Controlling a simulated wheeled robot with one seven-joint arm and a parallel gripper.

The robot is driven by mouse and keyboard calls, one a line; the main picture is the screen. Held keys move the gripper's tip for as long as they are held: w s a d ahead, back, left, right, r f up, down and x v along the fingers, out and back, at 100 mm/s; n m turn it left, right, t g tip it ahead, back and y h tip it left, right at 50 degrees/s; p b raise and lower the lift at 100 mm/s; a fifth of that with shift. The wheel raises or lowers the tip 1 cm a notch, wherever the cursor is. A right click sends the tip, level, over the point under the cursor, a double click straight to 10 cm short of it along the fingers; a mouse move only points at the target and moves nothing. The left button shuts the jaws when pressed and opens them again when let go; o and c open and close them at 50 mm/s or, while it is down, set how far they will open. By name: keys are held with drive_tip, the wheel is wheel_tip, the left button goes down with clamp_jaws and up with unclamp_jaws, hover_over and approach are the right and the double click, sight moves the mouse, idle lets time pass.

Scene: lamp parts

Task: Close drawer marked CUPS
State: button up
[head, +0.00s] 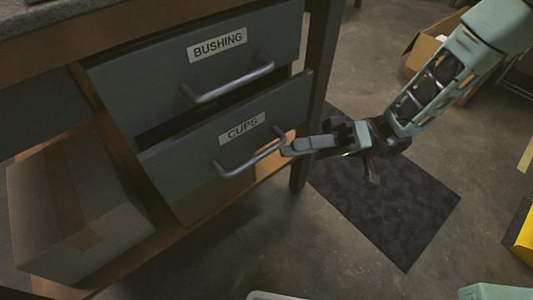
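The drawer marked CUPS (200,165) is the lower of two green-grey drawers and stands pulled out from the cabinet. Its label and metal bar handle (250,159) are on its front. My gripper (292,147) comes in from the right, with its fingertips close to the right end of that handle. I cannot tell whether they touch the handle or the drawer front. The gap between the fingers does not show clearly, so I cannot tell whether the gripper is open or shut.
The drawer marked BUSHING (160,70) above is also partly out. A cardboard box (70,205) sits on the shelf at left. A dark mat (385,200) lies on the floor below my arm. An open cardboard box (428,45) stands at the back right.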

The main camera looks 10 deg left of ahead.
sight(265, 150)
drive_tip(key=b+x, duration=0.1)
drive_tip(key=x, duration=0.5)
drive_tip(key=shift+s+a+b, duration=0.15)
drive_tip(key=shift+a+b, duration=0.05)
drive_tip(key=shift+b, duration=0.1)
clamp_jaws()
drive_tip(key=shift+a+r, duration=0.1)
